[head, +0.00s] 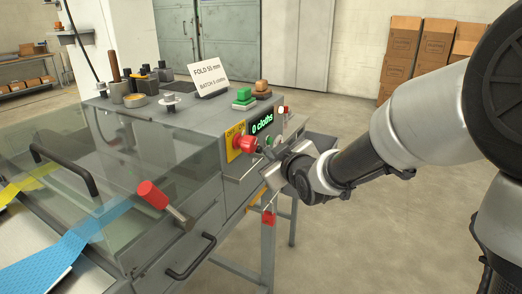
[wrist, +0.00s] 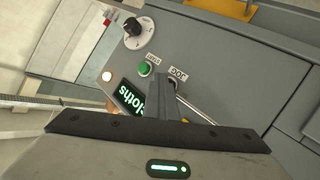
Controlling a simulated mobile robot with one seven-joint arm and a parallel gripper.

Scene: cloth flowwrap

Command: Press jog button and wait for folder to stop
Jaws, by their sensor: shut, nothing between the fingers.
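The folder machine (head: 190,125) stands at the left and centre of the head view, with a control panel on its right end face. My gripper (head: 268,152) is shut and empty, its fingertips at the panel. In the wrist view my gripper (wrist: 168,80) covers the spot beside the label "JOG", so the jog button is mostly hidden; I cannot tell whether it is pressed. A green button (wrist: 145,69) sits beside it. The green display (head: 262,124) reads "0 cloths". A red emergency knob (head: 245,143) on a yellow plate is left of my fingertips.
A black rotary dial (wrist: 133,27) and a lit white lamp (wrist: 106,76) are on the panel. A red-capped lever (head: 152,194) and blue cloth (head: 75,240) are at the left. Cardboard boxes (head: 435,45) stand behind on open floor.

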